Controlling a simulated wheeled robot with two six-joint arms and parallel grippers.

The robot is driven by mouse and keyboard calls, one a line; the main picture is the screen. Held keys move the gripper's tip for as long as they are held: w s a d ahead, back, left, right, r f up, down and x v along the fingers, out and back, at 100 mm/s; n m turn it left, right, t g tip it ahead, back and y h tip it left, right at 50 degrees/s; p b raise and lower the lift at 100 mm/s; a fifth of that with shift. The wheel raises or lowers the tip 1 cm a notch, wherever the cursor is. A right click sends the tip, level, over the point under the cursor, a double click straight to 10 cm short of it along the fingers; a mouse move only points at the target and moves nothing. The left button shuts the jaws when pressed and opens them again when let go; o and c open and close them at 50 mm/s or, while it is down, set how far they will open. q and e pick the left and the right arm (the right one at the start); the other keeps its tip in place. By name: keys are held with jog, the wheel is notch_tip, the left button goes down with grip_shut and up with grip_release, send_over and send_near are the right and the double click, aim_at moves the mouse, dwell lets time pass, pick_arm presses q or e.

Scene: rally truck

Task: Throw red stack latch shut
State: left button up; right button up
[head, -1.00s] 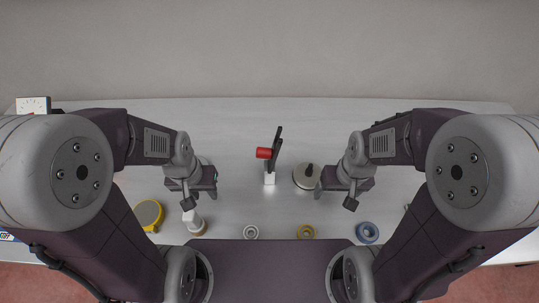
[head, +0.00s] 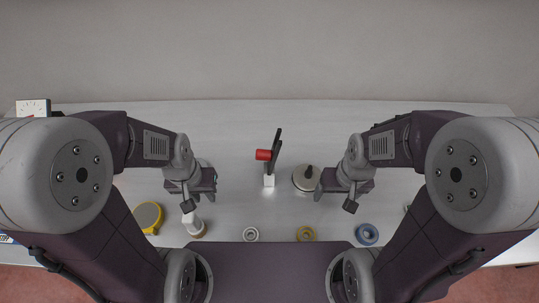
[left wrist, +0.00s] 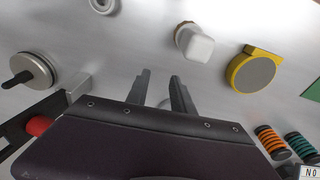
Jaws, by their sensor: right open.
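The latch stands mid-table with a red cylindrical grip (head: 263,155) on a black upright lever (head: 277,143) and a white block (head: 268,180) at its foot. In the left wrist view the red grip (left wrist: 38,125) is at the lower left, partly hidden by my gripper body. My left gripper (head: 189,206) is left of the latch and apart from it. In the left wrist view its fingers (left wrist: 161,82) are spread, with a grey round thing partly visible between them. My right gripper (head: 350,205) is open, right of the latch, touching nothing I can make out.
A round metal disc with a black knob (head: 306,178) sits right of the latch. A white-capped item (head: 194,224) and a yellow-rimmed disc (head: 148,217) lie near my left gripper. Grey (head: 251,234), yellow (head: 305,232) and blue (head: 367,233) rings line the front.

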pick_arm(q)
jog(key=w+r+n+p, duration=0.1)
jog(key=r+n, duration=0.1)
jog(key=w+d+r+n+g+h+p, duration=0.1)
jog(key=r+n, duration=0.1)
jog(key=n, duration=0.1)
jog(key=w+r+n+h+p, duration=0.1)
jog(key=r+n+p, duration=0.1)
jog(key=shift+d, duration=0.25)
grip_shut()
jog(key=w+d+r+n+h+p, duration=0.35)
jog(key=w+r+n+h, duration=0.25)
jog(key=w+r+n, duration=0.4)
send_near(273, 152)
jog(key=shift+n, duration=0.3)
jog(key=f, duration=0.4)
jog(key=shift+w+a+b, duration=0.25)
jog(key=shift+b, duration=0.1)
jog(key=shift+d+f+p, duration=0.25)
jog(key=shift+d+f, duration=0.05)
jog(key=shift+d, duration=0.75)
jog(key=shift+d+f+p, duration=0.2)
jog(key=shift+d+f, duration=0.05)
jog(key=shift+d, duration=0.85)
